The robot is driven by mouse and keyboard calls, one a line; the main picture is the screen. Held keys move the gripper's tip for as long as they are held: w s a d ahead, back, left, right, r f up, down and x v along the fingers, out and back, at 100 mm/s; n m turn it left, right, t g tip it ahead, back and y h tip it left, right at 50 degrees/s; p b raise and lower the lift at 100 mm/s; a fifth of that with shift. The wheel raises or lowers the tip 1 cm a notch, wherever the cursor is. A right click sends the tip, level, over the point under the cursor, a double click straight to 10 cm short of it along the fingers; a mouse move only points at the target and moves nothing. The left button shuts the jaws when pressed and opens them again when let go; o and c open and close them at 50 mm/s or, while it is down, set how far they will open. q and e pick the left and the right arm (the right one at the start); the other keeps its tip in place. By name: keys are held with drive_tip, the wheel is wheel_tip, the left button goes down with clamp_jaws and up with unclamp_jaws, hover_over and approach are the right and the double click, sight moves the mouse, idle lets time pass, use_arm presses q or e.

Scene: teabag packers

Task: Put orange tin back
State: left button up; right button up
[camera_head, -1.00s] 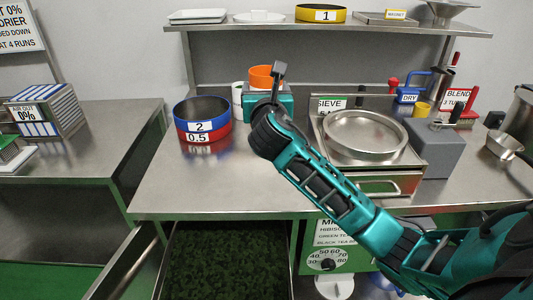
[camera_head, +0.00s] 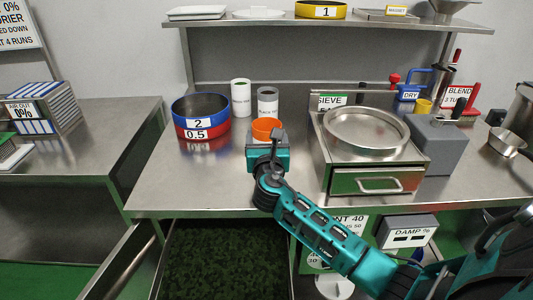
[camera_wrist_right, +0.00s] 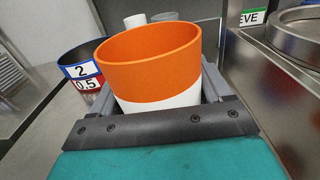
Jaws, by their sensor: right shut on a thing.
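The orange tin (camera_head: 267,129), orange above and white below, is in my right gripper (camera_head: 267,143) over the middle of the steel worktop. In the right wrist view the tin (camera_wrist_right: 150,62) is upright or slightly tilted and open at the top, with a grey finger on each side. I cannot tell whether its base touches the worktop. Two other tins stand behind it: a white one with a green rim (camera_head: 241,99) and a grey one (camera_head: 267,101). My left gripper is not in view.
Stacked blue and red sieve rings (camera_head: 201,117) stand to the left. A steel sieve machine (camera_head: 366,130) stands close on the right. A shelf (camera_head: 230,23) runs above the back. An open drawer (camera_head: 225,262) of dark green leaves lies below the worktop's front edge.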

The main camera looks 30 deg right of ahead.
drive_tip(key=shift+f+b, duration=0.45)
drive_tip(key=shift+f, duration=1.3)
drive_tip(key=shift+f, duration=0.1)
drive_tip(key=o, duration=1)
drive_tip(key=shift+r, duration=0.2)
drive_tip(key=v, duration=1.2)
drive_tip(key=shift+f+p, duration=0.1)
drive_tip(key=shift+p, duration=0.3)
